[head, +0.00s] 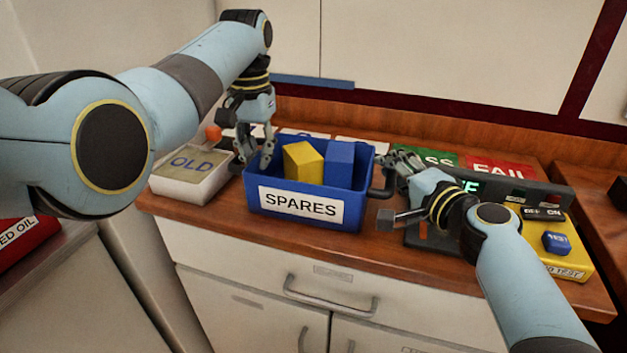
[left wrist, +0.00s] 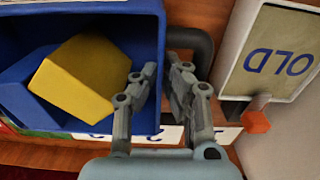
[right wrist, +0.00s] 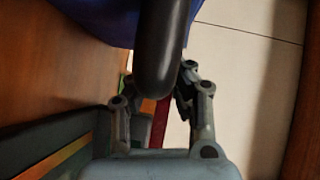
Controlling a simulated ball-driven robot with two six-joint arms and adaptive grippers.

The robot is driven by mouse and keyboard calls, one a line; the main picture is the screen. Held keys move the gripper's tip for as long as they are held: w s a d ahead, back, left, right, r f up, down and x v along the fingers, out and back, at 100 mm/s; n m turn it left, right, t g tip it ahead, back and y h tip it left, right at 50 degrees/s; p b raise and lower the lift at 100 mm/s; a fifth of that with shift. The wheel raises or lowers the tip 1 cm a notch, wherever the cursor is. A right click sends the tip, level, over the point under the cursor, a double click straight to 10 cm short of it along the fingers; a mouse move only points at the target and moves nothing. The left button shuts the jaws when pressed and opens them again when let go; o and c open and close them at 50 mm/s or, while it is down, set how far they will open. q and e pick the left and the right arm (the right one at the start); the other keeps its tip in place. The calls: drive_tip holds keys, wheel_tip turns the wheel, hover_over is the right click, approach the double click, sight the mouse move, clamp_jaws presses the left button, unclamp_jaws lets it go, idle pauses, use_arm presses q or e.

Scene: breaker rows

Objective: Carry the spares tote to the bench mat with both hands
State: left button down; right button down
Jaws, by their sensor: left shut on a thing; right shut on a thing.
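The blue spares tote (head: 255,215) with its white SPARES label is near the front edge of the wooden bench, roughly level. It holds a yellow block (head: 303,163) and a blue block (head: 340,163). My left gripper (head: 257,155) is shut at the tote's left end, its fingers on either side of the wall in the left wrist view (left wrist: 160,85). My right gripper (head: 392,165) is shut on the dark handle (right wrist: 160,45) at the right end. I cannot tell whether the tote touches the bench. I cannot make out a bench mat.
A white OLD tray (head: 190,180) stands close to the tote's left. Green and red PASS and FAIL areas (head: 495,168), a dark panel with a green display (head: 500,190) and a yellow tester (head: 570,262) lie right. White cards are behind the tote.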

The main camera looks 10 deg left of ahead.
use_arm(q)
drive_tip(key=shift+r, duration=0.25)
